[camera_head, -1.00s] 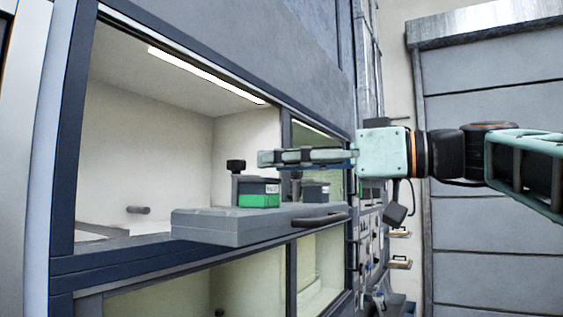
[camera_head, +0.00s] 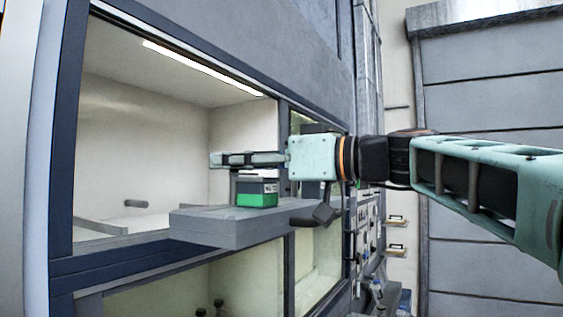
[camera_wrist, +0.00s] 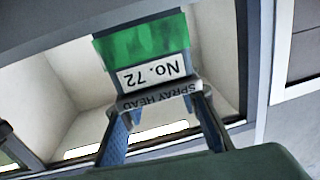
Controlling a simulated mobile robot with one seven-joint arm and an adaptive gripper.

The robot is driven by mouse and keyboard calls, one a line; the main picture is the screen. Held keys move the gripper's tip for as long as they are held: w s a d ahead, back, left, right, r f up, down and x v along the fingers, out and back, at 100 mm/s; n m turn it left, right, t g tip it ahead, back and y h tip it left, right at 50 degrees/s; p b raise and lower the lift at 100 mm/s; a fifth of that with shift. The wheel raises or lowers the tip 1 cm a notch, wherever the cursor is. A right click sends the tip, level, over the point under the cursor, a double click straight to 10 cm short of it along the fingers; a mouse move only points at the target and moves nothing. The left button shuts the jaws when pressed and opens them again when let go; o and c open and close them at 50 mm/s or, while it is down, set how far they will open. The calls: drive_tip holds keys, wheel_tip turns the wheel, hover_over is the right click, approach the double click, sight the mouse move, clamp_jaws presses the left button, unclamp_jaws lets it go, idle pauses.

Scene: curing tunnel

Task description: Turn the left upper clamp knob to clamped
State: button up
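A green block with a white label (camera_head: 257,193) stands on a grey shelf (camera_head: 205,226) that juts out of the window opening. In the wrist view its label (camera_wrist: 153,73) appears upside down and reads "No. 72", above a dark strip reading "SPRAY HEAD". My gripper (camera_head: 214,160) reaches left above the block, seen side-on. In the wrist view its two fingers (camera_wrist: 160,128) stand apart, with nothing clearly held between them. A dark upright post (camera_head: 233,187) shows just left of the block. The knob on top is hidden behind my fingers, and I cannot tell its setting.
A small grey peg (camera_head: 136,204) sticks out inside the upper compartment. Small dark knobs (camera_head: 218,303) show in the lower compartment. The frame's side post (camera_head: 68,150) stands at the left. Wall fittings (camera_head: 396,221) lie right of the cabinet.

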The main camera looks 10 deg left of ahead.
clamp_jaws()
drive_tip(key=shift+f+m+t+b, duration=0.25)
drive_tip(key=shift+t+b, duration=0.25)
drive_tip(key=shift+b, duration=0.35)
drive_tip(key=shift+m+t+h+b, duration=0.25)
drive_tip(key=shift+t+h+b, duration=0.05)
drive_tip(key=shift+b, duration=0.2)
drive_tip(key=shift+s+m+t+h+b, duration=0.1)
drive_tip(key=shift+m+t+h+b, duration=0.4)
drive_tip(key=shift+t+b, duration=0.45)
drive_tip(key=shift+r+m+t+h+b, duration=0.25)
drive_tip(key=shift+m+t+h+b, duration=0.5)
drive_tip(key=shift+m+t, duration=0.55)
drive_tip(key=shift+m+t+h, duration=0.5)
drive_tip(key=shift+t+h, duration=0.15)
drive_tip(key=shift+t, duration=0.1)
drive_tip(key=shift+h, duration=0.3)
drive_tip(key=shift+o, duration=2.2)
unclamp_jaws()
